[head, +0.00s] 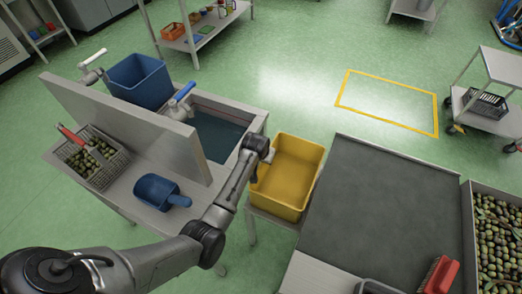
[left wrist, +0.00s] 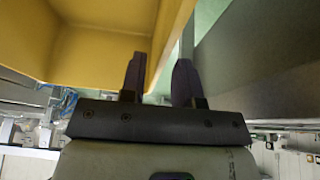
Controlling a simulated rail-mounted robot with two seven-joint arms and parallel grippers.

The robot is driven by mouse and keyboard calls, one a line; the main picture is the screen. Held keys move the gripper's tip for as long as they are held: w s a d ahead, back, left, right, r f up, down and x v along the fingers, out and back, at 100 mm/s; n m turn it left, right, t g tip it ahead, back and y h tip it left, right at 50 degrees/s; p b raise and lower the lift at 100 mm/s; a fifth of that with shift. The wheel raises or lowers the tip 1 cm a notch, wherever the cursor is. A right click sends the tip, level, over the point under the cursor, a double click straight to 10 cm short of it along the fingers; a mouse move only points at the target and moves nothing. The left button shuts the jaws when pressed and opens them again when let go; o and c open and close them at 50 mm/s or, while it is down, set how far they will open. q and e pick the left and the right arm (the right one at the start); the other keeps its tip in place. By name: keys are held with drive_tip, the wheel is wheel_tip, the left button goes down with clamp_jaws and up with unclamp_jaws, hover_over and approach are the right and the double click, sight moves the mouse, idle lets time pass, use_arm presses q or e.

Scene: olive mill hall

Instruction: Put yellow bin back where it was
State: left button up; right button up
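The yellow bin (head: 288,180) stands upright and appears empty in the head view, on a low grey stand (head: 272,217) between the sink bench and the dark-topped table. My left gripper (head: 266,153) is at the bin's left rim. In the left wrist view, the bin (left wrist: 90,50) fills the upper left, and a yellow wall edge runs between the fingers (left wrist: 159,78). The fingers are apart with a gap visible beside the wall. Firm contact on both sides is not visible. A yellow outlined rectangle (head: 388,101) on the floor is empty. My right gripper is not in view.
A blue bin (head: 140,82) and a blue scoop (head: 160,192) are on the sink bench at left. The dark tabletop (head: 375,215) is beside the yellow bin, with a red brush (head: 440,275) and an olive tray (head: 497,240). A cart (head: 490,95) stands right of the floor rectangle.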

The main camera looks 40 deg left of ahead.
use_arm(q)
drive_tip(key=p+v, duration=0.2)
drive_tip(key=v, duration=0.6)
drive_tip(key=s+d+m, duration=0.1)
drive_tip(key=s+d, duration=0.4)
drive_tip(key=s, duration=0.6)
drive_tip(key=s+d+m+h, duration=0.1)
drive_tip(key=s+d, duration=0.3)
drive_tip(key=s, duration=0.8)
drive_tip(key=s+d+m, duration=0.3)
drive_tip(key=s+d, duration=0.2)
drive_tip(key=s, duration=0.6)
drive_tip(key=shift+s+d+f+g, duration=0.15)
drive_tip(key=shift+d+f+g, duration=0.25)
drive_tip(key=shift+f, duration=0.1)
wheel_tip(320, 180, up, 35)
drive_tip(key=p, duration=3.4)
drive_tip(key=shift+f+p, duration=0.2)
drive_tip(key=shift+p, duration=0.2)
